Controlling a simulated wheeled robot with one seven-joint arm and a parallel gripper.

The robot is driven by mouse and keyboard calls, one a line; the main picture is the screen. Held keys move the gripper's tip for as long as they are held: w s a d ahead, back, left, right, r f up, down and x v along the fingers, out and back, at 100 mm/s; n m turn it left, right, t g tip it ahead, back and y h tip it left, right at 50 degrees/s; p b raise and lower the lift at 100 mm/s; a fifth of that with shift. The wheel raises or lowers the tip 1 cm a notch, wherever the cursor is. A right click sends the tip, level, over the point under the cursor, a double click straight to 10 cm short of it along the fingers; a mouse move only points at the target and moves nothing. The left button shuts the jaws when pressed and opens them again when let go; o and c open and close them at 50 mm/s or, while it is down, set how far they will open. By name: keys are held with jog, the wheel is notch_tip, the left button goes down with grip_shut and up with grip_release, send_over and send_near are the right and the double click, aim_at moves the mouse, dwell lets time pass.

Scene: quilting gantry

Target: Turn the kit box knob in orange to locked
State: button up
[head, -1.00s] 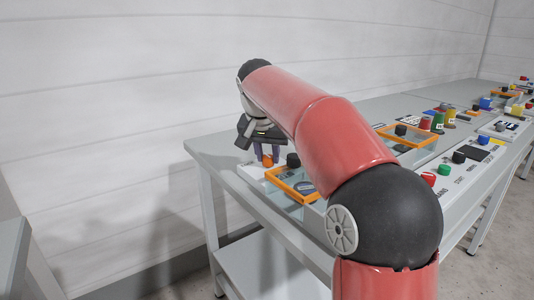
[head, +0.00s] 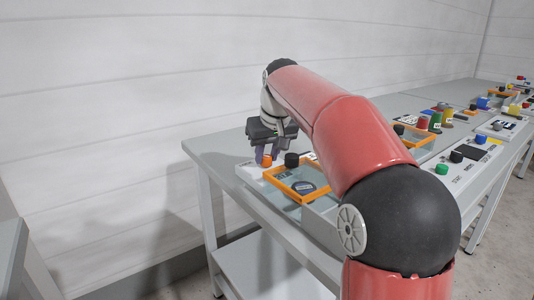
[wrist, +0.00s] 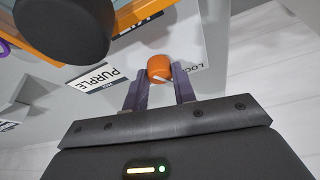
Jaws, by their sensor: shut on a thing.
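The orange knob (wrist: 160,66) sits on a pale panel between the fingertips of my gripper (wrist: 160,80) in the wrist view. A white mark shows on its near side, and a partly hidden label beginning "LOC" is printed just right of it. In the head view the orange knob (head: 267,161) is at the left end of the panel, beside a black knob (head: 291,159). My gripper (head: 269,154) reaches down to it from above, its fingers shut on it.
An orange-framed clear-topped box (head: 276,184) lies right of the knob. The black knob (wrist: 65,28) looms at upper left in the wrist view, near a "PURPLE" label (wrist: 95,82). More knobs, spools and boxes fill the bench to the right. A white wall stands behind.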

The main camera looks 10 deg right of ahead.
dwell(0.4)
jog(key=o, duration=1)
jog(key=v, duration=0.7)
jog(key=shift+s+r, duration=0.1)
jog(key=shift+r, duration=0.3)
